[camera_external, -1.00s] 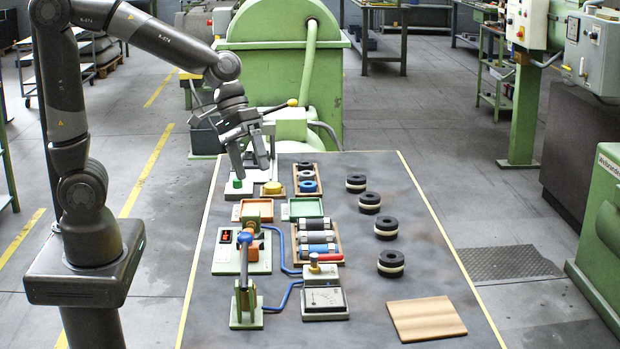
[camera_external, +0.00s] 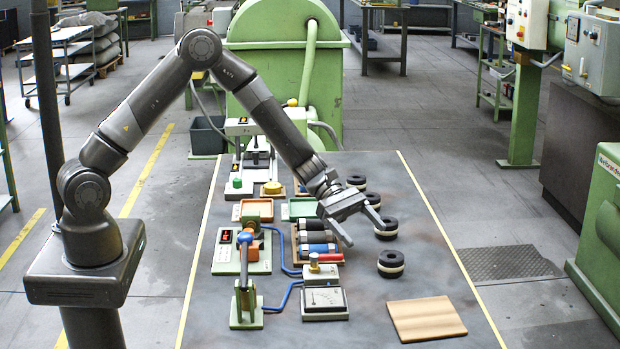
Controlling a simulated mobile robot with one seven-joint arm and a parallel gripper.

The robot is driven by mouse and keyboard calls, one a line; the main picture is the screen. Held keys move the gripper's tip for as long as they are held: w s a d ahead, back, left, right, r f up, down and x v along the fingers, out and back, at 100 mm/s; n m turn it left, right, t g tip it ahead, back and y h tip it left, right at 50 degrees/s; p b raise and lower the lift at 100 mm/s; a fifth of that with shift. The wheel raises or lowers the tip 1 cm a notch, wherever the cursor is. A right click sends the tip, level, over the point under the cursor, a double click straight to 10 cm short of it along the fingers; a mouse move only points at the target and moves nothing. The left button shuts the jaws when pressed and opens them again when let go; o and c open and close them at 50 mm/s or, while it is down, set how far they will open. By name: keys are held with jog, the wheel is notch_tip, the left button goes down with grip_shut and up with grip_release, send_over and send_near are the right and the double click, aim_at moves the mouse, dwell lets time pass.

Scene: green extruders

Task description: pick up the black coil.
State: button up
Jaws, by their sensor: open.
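Several thick black discs with a cream middle band stand in a row on the right half of the table: a near one (camera_external: 391,264), one beyond it (camera_external: 387,231), and two farther back. Black cylinders with grey ends (camera_external: 312,237) lie in a wooden tray left of them, with a blue and a red one. I cannot tell for sure which of these is the black coil. My gripper (camera_external: 367,237) is open and empty, pointing down between that tray and the discs. Its right finger overlaps the second-nearest disc in the picture; contact cannot be told.
A small wooden tray at the back is mostly hidden behind my arm. A wooden board (camera_external: 427,319) lies at the front right. The table's right strip is clear.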

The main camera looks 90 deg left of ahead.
aim_at(397, 264)
jog(key=w+f+n, duration=0.1)
jog(key=a+f+n+t, duration=0.1)
jog(key=shift+w+a+f, duration=0.2)
jog(key=shift+w+f, duration=0.15)
jog(key=shift+w, duration=0.05)
jog(key=x, duration=0.5)
jog(key=shift+d, duration=0.1)
jog(key=x, duration=0.5)
jog(key=shift+s+d+r, duration=0.2)
jog(key=shift+d+r, duration=0.05)
jog(key=shift+w+d+f, duration=0.15)
jog(key=shift+w, duration=0.05)
jog(key=shift+c, duration=0.5)
jog(key=c, duration=1)
